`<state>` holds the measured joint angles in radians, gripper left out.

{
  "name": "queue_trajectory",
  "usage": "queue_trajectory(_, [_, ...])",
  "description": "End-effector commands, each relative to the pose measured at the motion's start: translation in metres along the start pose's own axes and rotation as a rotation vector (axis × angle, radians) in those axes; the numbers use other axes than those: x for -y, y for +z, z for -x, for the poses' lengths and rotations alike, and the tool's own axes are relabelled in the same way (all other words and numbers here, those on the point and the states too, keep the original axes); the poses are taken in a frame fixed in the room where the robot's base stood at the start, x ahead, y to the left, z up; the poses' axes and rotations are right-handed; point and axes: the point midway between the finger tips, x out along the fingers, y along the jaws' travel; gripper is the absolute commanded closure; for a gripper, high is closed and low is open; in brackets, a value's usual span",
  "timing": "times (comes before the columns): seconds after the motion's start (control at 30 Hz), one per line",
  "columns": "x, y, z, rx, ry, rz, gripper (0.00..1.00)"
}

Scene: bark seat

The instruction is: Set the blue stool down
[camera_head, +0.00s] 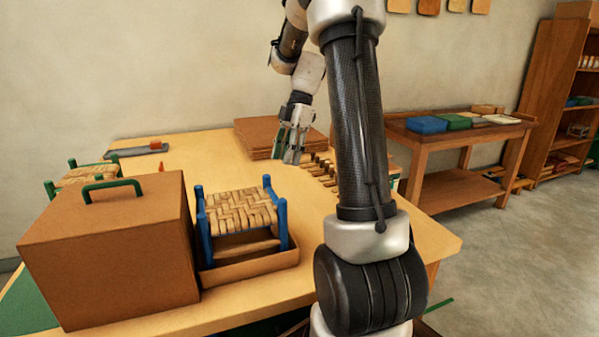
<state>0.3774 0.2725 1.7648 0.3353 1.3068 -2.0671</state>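The blue stool (240,215) has blue posts and a woven straw seat. It is upright in a low, open brown tray (250,267) on the table, just right of a large brown box.
The brown box (110,255) with a green handle (113,189) fills the table's front left. A green-posted woven stool (80,176) is partly behind it. Stacked brown sheets (270,134) and a row of small dark-topped pieces (322,170) lie at the back. A side bench (455,130) stands right.

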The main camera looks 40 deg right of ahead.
Motion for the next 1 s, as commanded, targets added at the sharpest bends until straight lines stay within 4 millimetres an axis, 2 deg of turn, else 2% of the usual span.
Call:
queue_trajectory(0.03, [0.012,-0.015,0.008,0.026,0.015,-0.061,0.60])
queue_trajectory(0.2, [0.062,-0.056,0.025,0.117,0.102,-0.378,0.60])
queue_trajectory(0.4, [0.126,-0.088,0.031,0.157,0.262,-0.761,0.60])
queue_trajectory(0.6, [0.184,-0.101,0.021,0.103,0.447,-1.119,0.60])
queue_trajectory(0.7, [0.205,-0.101,0.013,0.051,0.520,-1.263,0.60])
queue_trajectory(0.83, [0.221,-0.100,0.005,-0.010,0.581,-1.390,0.60])
queue_trajectory(1.0, [0.228,-0.098,0.001,-0.044,0.609,-1.455,0.60])
